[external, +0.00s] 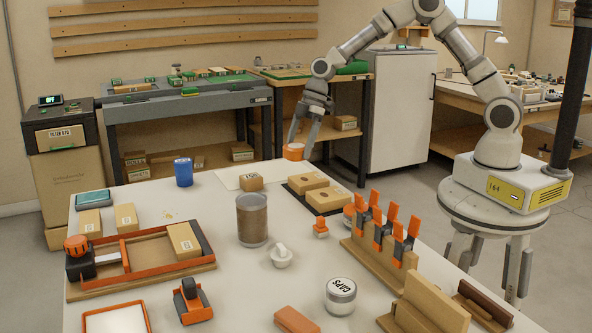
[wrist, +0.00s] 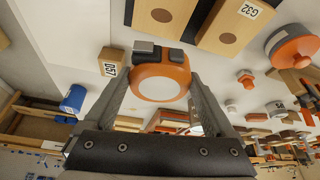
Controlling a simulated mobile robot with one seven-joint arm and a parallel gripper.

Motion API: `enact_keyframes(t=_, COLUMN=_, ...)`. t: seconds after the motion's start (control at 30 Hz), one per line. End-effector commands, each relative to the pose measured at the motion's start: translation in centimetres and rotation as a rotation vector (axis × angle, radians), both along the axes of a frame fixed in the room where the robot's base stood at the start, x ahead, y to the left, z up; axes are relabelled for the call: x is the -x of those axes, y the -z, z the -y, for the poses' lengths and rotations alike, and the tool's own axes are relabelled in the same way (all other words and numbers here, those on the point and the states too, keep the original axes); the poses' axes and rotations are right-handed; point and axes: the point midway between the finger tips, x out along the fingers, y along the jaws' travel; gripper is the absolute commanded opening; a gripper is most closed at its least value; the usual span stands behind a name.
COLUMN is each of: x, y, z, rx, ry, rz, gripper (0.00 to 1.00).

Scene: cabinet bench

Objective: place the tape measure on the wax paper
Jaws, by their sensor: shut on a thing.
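The tape measure (external: 294,152) is a round orange case with a pale face; it also shows in the wrist view (wrist: 160,84), with dark grey parts along its top. My gripper (external: 302,143) is shut on it, one finger on each side, and holds it in the air over the far edge of the bench. The wax paper (external: 226,178) appears to be the pale sheet lying flat at the far side of the bench, in the external view. A small cardboard box (external: 251,182) stands on or at its front edge.
A blue cup (external: 183,172) stands left of the sheet. A dark mat with wooden blocks (external: 328,198) lies to its right. A brown-filled jar (external: 252,220) stands in front. Orange clamps (external: 388,225) stand upright at the right. The sheet's left part is bare.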

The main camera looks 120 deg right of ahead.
Motion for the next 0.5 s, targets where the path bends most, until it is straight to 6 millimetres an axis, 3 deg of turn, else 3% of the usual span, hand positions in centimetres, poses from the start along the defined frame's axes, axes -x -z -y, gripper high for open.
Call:
enact_keyframes(t=0.17, x=2.6, y=-0.3, z=6.0, rx=0.0, ry=0.159, rz=0.0, gripper=0.17)
enact_keyframes(t=0.3, x=5.8, y=-0.3, z=11.8, rx=0.0, ry=0.327, rz=-0.001, gripper=0.17)
enact_keyframes(t=0.5, x=10.1, y=-0.4, z=17.8, rx=0.001, ry=0.516, rz=0.001, gripper=0.17)
